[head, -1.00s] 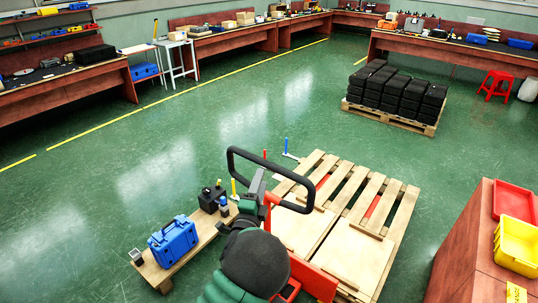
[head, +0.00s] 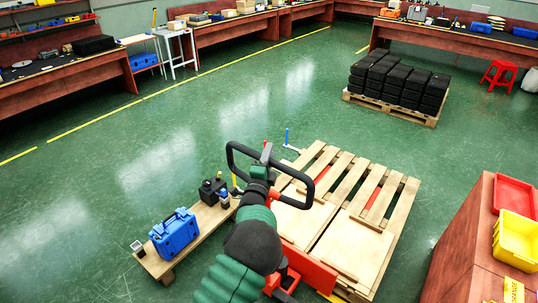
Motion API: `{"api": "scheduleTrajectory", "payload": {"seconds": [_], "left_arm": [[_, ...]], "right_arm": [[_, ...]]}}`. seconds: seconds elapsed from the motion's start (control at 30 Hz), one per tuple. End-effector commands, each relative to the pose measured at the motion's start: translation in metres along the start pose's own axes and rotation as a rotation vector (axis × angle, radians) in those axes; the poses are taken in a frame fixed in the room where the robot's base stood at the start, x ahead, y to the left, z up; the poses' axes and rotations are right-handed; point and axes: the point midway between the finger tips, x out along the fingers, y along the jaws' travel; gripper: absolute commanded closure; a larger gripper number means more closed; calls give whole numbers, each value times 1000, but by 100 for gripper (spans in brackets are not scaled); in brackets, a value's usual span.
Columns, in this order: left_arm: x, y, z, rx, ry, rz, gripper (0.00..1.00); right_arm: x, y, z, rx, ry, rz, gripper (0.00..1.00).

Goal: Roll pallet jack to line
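The red pallet jack (head: 310,268) stands at the near end of a wooden pallet (head: 378,222); red fork parts show between the slats. Its black loop handle (head: 229,165) rises toward me. My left arm covers part of the jack. My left gripper (head: 265,155) is at the handle, inside or over the loop; whether its fingers are closed on the bar is unclear. My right gripper is out of view. A long yellow floor line (head: 200,75) runs along the benches at the back left.
A low wooden board (head: 158,264) with a blue case (head: 175,234) lies left of the jack. A pallet of black cases (head: 398,85) stands at the back right. A wooden bench (head: 457,245) with red and yellow trays is at right.

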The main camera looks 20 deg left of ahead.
Motion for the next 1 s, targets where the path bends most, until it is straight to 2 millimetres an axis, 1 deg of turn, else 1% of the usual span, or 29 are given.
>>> {"api": "scheduleTrajectory", "payload": {"seconds": [0.03, 0.1, 0.13, 1.0], "left_arm": [[-1, 2, 0, 0, 0, 5, 89], [-1, 3, 0, 1, 0, 6, 98], [-1, 3, 0, 1, 0, 6, 100], [-2, 7, 1, 2, -3, 14, 100]], "right_arm": [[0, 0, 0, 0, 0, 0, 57], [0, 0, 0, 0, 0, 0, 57], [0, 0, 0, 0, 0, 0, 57], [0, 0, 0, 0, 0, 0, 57]]}}
